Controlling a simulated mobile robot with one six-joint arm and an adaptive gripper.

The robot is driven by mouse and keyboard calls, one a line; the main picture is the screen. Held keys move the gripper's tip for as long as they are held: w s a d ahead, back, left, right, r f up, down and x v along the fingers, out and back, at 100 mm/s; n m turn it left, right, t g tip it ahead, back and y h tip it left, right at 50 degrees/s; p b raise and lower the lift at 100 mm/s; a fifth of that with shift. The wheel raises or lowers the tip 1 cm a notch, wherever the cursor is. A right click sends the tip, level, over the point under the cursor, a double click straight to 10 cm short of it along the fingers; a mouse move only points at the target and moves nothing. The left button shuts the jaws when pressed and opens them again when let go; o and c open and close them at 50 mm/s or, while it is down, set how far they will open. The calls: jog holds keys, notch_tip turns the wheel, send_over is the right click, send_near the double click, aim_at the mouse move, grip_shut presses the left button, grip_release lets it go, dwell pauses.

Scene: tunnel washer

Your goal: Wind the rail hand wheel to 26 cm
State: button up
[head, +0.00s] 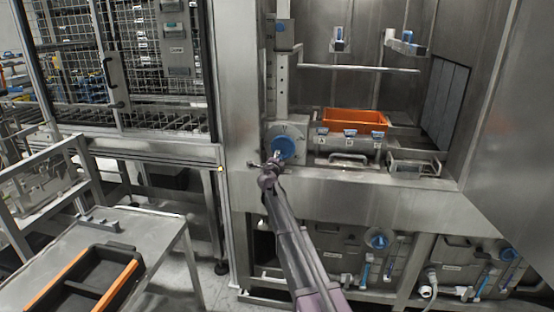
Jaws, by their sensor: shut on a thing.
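The rail hand wheel (285,148) is a round blue wheel with a pale disc behind it, at the foot of an upright metal rail (283,65) in the washer bay. The rail carries dark marks and a small blue part near its top; the marks are too small to read. My gripper (276,158) reaches up from below and is shut on the hand wheel at its lower left edge. The jaws are small in view, and the exact part of the wheel between them cannot be made out.
An orange crate (357,121) stands in the bay right of the wheel, behind small blue-topped fittings. A horizontal bar (360,68) crosses above it. A metal ledge (345,183) runs below the wheel. A table (165,235) with a black and orange tray (88,280) stands at lower left.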

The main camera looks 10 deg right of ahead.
jog(key=o, duration=0.5)
jog(key=shift+c, duration=0.2)
jog(key=shift+o, duration=1.4)
jog(key=shift+s+r, duration=0.15)
jog(key=shift+r, duration=0.1)
jog(key=shift+f, duration=0.1)
jog(key=v, duration=0.7)
